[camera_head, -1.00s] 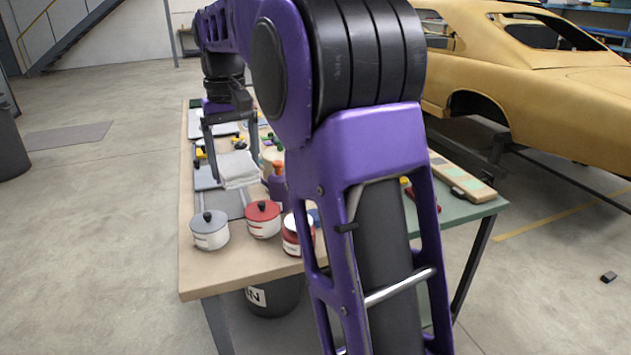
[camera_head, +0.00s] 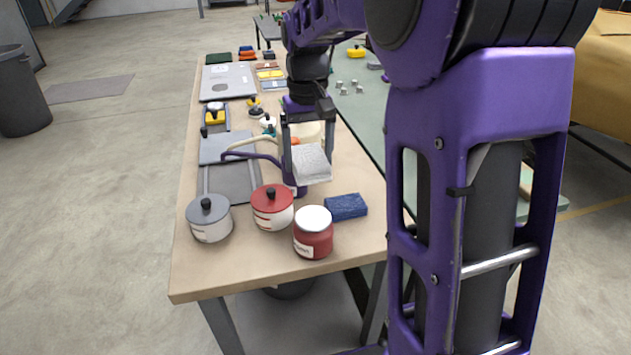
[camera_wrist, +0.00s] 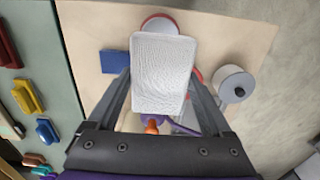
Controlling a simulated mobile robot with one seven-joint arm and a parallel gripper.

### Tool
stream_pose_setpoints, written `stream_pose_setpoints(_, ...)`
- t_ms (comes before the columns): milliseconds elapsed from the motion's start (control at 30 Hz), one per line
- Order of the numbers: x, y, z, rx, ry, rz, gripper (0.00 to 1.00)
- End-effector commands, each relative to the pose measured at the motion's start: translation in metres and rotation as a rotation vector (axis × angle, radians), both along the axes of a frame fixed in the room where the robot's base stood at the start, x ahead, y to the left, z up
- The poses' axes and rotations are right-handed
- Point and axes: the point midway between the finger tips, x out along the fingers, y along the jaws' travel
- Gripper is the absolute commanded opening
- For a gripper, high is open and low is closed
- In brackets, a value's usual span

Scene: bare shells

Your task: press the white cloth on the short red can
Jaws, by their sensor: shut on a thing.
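The white cloth (camera_head: 311,164) is a folded, textured pad held between the two fingers of my gripper (camera_head: 307,150). It hangs above the table, apart from the cans. In the wrist view the cloth (camera_wrist: 162,72) lies between the fingertips (camera_wrist: 160,80). The short red can (camera_head: 313,236), with a white top and a label, stands upright near the table's front edge, nearer the camera than the cloth. In the wrist view the can (camera_wrist: 158,23) shows at the top, its lower part hidden by the cloth.
A red-lidded pot (camera_head: 272,208) stands just left of the can, and a grey-lidded pot (camera_head: 209,219) farther left. A blue sponge (camera_head: 346,207) lies to its right. A purple bottle (camera_head: 297,190) with an orange top stands close behind the cloth. The table's front right corner is clear.

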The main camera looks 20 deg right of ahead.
Motion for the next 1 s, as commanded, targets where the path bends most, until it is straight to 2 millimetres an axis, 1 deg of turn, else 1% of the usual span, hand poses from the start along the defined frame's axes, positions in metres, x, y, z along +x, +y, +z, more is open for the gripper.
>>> stream_pose_setpoints(33, -0.009, 0.0, -0.016, 0.0, 0.002, 0.001, 0.39)
stream_pose_setpoints(100, -0.017, 0.0, -0.03, 0.0, 0.002, 0.0, 0.39)
stream_pose_setpoints(200, -0.024, 0.0, -0.042, 0.0, -0.001, 0.0, 0.39)
stream_pose_setpoints(467, -0.026, 0.0, -0.057, 0.001, -0.002, -0.001, 0.39)
stream_pose_setpoints(800, -0.026, 0.0, -0.093, 0.001, -0.001, -0.001, 0.39)
stream_pose_setpoints(1000, -0.026, 0.0, -0.104, 0.001, -0.001, -0.001, 0.39)
